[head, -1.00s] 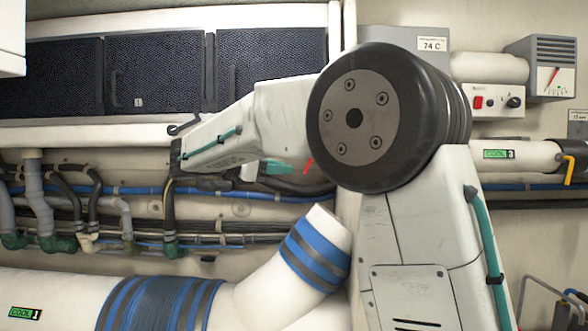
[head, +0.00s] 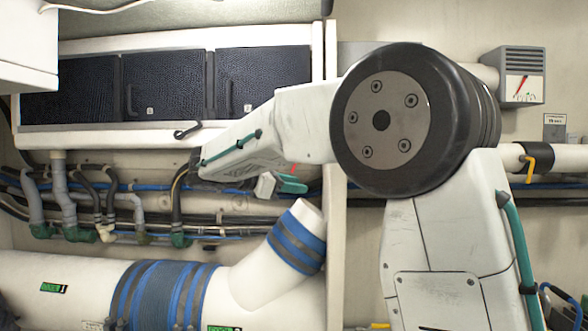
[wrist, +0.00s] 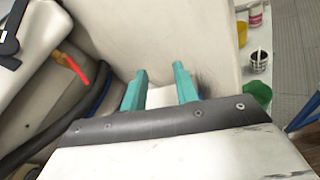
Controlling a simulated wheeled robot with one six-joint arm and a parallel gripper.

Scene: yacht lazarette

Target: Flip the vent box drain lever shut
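A slim red lever (wrist: 72,65) on a small orange-brass fitting shows at the left of the wrist view, beside a pale box-like body (wrist: 35,32). I take it for the drain lever. In the head view only a short red piece of the lever (head: 294,168) shows, just above my gripper (head: 298,185), below the dark-panelled box (head: 160,130). In the wrist view the teal fingers of my gripper (wrist: 160,70) stand apart with nothing between them. The lever lies left of the fingers, not touching them. My forearm hides part of the area around it.
Dark hoses (wrist: 50,125) run close to the lever. A large white duct (head: 60,300) with a branch lies below. A white post (head: 336,260) stands right of the gripper. A yellow-handled valve (head: 531,165) and gauge box (head: 522,75) are farther right.

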